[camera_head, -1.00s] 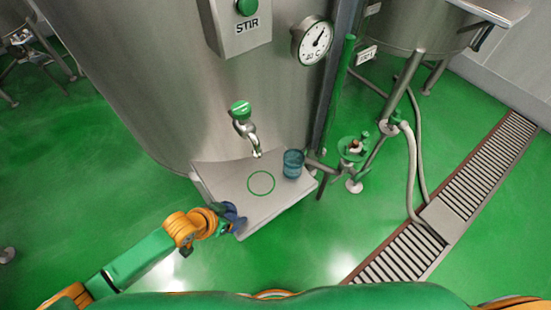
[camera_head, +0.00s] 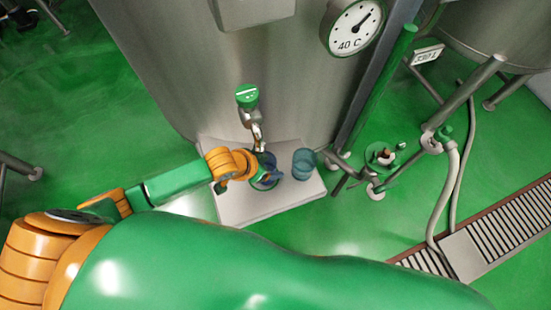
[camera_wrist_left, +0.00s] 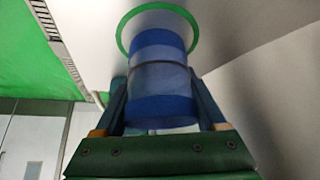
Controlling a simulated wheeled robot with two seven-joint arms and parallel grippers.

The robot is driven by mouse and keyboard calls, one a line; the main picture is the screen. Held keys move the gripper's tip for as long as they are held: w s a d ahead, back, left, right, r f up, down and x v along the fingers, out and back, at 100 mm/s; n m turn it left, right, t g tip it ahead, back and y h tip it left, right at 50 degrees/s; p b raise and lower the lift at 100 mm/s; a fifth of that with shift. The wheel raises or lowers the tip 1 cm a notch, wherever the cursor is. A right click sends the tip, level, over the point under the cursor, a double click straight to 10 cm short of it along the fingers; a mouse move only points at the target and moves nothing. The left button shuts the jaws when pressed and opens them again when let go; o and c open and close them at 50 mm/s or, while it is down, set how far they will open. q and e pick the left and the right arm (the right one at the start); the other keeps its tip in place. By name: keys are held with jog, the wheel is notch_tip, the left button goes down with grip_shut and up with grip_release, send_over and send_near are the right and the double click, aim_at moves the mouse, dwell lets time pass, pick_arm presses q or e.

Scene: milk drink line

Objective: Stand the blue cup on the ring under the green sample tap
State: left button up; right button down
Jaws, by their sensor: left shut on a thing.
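The blue cup (camera_wrist_left: 160,85) is between the fingers of my left gripper (camera_head: 266,178), which is shut on it. In the left wrist view the green ring (camera_wrist_left: 123,38) shows around the cup's far end, on a pale surface. The cup overlaps the ring in that view; I cannot tell whether its base touches the surface. In the head view the gripper and cup are just below the green-handled sample tap (camera_head: 252,118), over the pale shelf (camera_head: 245,208). There the gripper and cup mostly hide the ring. My right gripper is not in view.
A teal glass (camera_head: 303,163) stands on the shelf close to the right of my left gripper. The steel tank (camera_head: 210,75) rises behind, with a dial (camera_head: 354,26) on it. Pipes and a valve (camera_head: 381,156) stand to the right. The shelf front is clear.

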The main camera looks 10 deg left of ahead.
pick_arm(q)
jog(key=shift+w+d+f, duration=0.15)
jog(key=shift+w+f, duration=0.2)
jog(key=shift+s+a+r, duration=0.15)
jog(key=shift+s+a, duration=0.2)
jog(key=shift+s, duration=0.15)
jog(key=shift+s+a, duration=0.15)
jog(key=shift+s, duration=0.1)
jog(key=o, duration=1)
jog(key=shift+o, duration=1.4)
jog(key=shift+w, duration=0.1)
jog(key=shift+w+d+f, duration=0.2)
jog(key=shift+r, duration=0.2)
jog(key=p+v, duration=0.2)
jog(key=v, duration=1)
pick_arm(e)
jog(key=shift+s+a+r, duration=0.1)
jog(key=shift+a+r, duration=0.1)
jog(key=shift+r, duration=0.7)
